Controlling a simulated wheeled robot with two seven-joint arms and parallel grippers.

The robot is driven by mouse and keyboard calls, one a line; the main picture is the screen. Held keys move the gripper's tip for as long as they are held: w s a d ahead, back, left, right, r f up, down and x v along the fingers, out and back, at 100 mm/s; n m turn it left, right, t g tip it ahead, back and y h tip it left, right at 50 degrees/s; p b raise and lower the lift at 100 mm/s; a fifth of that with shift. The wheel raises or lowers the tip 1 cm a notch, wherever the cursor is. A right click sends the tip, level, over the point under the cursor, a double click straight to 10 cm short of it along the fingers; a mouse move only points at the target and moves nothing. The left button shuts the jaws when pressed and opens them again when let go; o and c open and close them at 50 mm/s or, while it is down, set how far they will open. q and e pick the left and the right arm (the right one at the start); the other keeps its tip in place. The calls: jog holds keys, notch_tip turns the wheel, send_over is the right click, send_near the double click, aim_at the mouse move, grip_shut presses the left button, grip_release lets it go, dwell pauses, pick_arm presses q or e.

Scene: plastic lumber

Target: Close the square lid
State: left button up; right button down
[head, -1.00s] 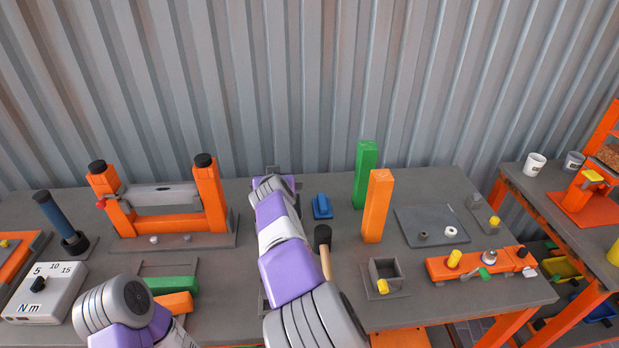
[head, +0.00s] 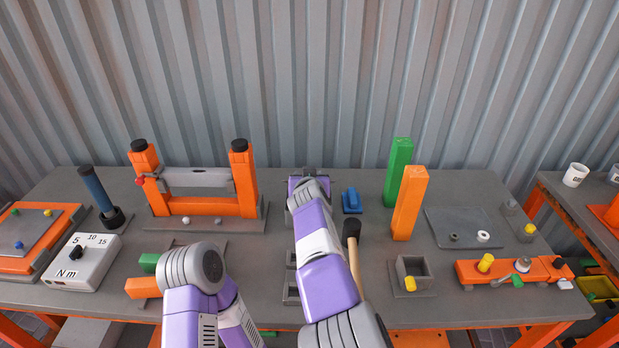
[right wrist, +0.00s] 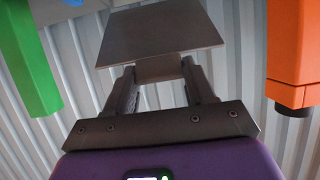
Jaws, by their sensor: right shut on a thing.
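My right gripper (right wrist: 160,72) is shut on a grey square lid (right wrist: 160,32), with one dark finger on each side of the part below its flat plate. In the head view my right arm reaches to the back of the bench, and its own links mostly hide the gripper and the lid. An open grey square box (head: 403,283) stands on the bench right of that arm. Other grey square frames (head: 290,287) are partly hidden behind the arm. My left gripper is not in view; only its arm shows.
A green post (head: 398,172) and an orange post (head: 409,203) stand right of my right arm. A mallet (head: 352,245) and a blue block (head: 351,201) lie between. An orange-framed fixture (head: 200,205) stands at back left; a dial box (head: 80,263) sits at left.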

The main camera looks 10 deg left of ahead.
jog(key=shift+g+h, duration=0.4)
jog(key=shift+g, duration=0.2)
jog(key=shift+s+a+f, duration=0.1)
jog(key=shift+s+f, duration=0.2)
jog(key=shift+f, duration=0.35)
jog(key=shift+s+f, duration=0.25)
jog(key=shift+f, duration=0.45)
jog(key=shift+s+a+f, duration=0.1)
jog(key=shift+s+f, duration=0.2)
jog(key=shift+f, duration=0.35)
jog(key=c, duration=0.6)
grip_release()
jog(key=shift+o, duration=1)
jog(key=r, duration=0.1)
jog(key=w+r+t, duration=0.1)
jog(key=r, duration=0.1)
jog(key=shift+r+y, duration=0.15)
jog(key=shift+y, duration=0.25)
jog(key=s+d+f+b, duration=0.2)
jog(key=s+b, duration=0.4)
jog(key=s, duration=0.2)
jog(key=shift+f, duration=0.2)
jog(key=shift+r, duration=0.1)
